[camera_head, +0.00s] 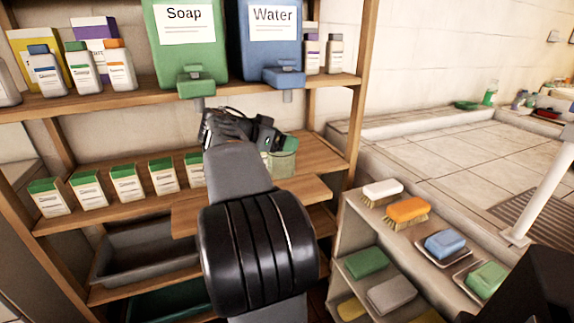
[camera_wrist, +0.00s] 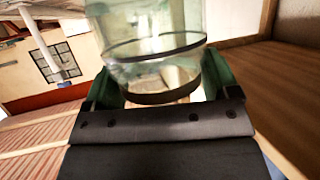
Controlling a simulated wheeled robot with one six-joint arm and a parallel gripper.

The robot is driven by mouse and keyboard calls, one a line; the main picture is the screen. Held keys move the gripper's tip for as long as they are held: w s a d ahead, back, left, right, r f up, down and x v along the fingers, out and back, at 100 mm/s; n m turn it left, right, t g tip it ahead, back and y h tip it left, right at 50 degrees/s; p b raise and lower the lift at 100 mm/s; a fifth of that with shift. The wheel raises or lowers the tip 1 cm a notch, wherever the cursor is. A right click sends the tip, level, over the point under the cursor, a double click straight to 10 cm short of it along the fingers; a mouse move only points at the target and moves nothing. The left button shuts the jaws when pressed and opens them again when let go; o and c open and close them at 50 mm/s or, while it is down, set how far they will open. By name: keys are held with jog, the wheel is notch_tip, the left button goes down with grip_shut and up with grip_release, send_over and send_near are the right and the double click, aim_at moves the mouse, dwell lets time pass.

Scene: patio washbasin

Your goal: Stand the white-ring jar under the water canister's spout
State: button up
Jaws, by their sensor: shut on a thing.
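The blue water canister (camera_head: 272,45) stands on the upper shelf, its spout (camera_head: 287,96) hanging over the shelf's front edge. My gripper (camera_head: 268,140), partly hidden by my arm, is below that shelf, near the spout. In the wrist view my gripper (camera_wrist: 168,92) is shut on a clear jar (camera_wrist: 155,62), with green finger pads on both sides. The jar shows dark bands there; I cannot make out a white ring. In the head view the jar (camera_head: 284,162) is partly hidden, below the spout. I cannot tell whether it touches the board beneath.
A green soap canister (camera_head: 185,45) stands left of the water canister. Several green-topped cartons (camera_head: 127,182) line the middle shelf. A wooden board (camera_head: 305,188) juts out below my gripper. A low rack (camera_head: 350,215) with brushes and sponges stands at right.

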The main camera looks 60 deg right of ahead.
jog(key=w+d+f+b, duration=0.1)
jog(key=d+f, duration=0.4)
jog(key=f, duration=0.4)
jog(key=shift+b, duration=0.35)
jog(key=shift+d+f, duration=0.1)
jog(key=shift+f, duration=0.15)
jog(key=o, duration=1)
jog(key=shift+r, duration=0.15)
